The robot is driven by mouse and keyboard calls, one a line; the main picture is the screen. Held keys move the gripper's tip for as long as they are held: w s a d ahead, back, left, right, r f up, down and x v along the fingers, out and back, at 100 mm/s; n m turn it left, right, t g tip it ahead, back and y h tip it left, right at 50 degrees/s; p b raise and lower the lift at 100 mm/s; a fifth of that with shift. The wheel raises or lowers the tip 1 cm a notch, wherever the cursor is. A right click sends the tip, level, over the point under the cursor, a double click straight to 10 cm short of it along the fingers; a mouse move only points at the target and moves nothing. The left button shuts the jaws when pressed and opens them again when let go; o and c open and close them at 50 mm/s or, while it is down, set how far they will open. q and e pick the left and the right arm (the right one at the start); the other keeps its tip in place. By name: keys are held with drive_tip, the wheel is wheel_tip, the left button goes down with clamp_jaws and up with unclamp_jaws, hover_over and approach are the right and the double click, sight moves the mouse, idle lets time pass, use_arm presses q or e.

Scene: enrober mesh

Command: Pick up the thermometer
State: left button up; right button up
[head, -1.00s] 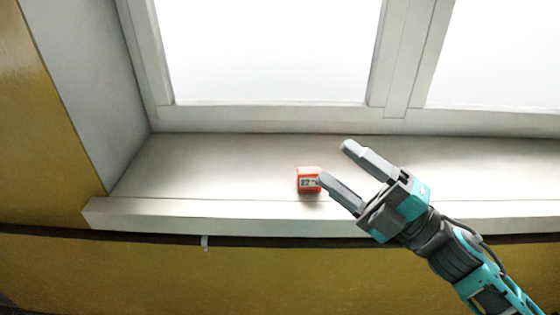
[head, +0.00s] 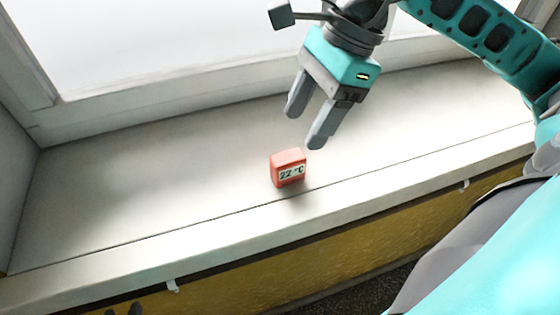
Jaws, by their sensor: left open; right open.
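The thermometer (head: 289,168) is a small red-orange block with a pale display reading 22 °C. It stands upright on the white windowsill (head: 130,195), near the sill's front edge. My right gripper (head: 304,128) is open and empty. Its fingers point down and slightly left, and in the picture they are just above and right of the thermometer, apart from it. Only dark fingertips of my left gripper (head: 123,309) show at the bottom left edge, well away from the thermometer and below the sill's front edge.
The window frame (head: 150,105) runs behind the sill, with bright panes above it. The sill is bare to the left of the thermometer. A yellow wall (head: 300,250) lies below the sill's front edge, with small pale clips (head: 172,286) along it.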

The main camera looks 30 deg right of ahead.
sight(289, 157)
drive_tip(key=x, duration=1)
drive_tip(key=shift+b, duration=0.4)
drive_tip(key=c, duration=1)
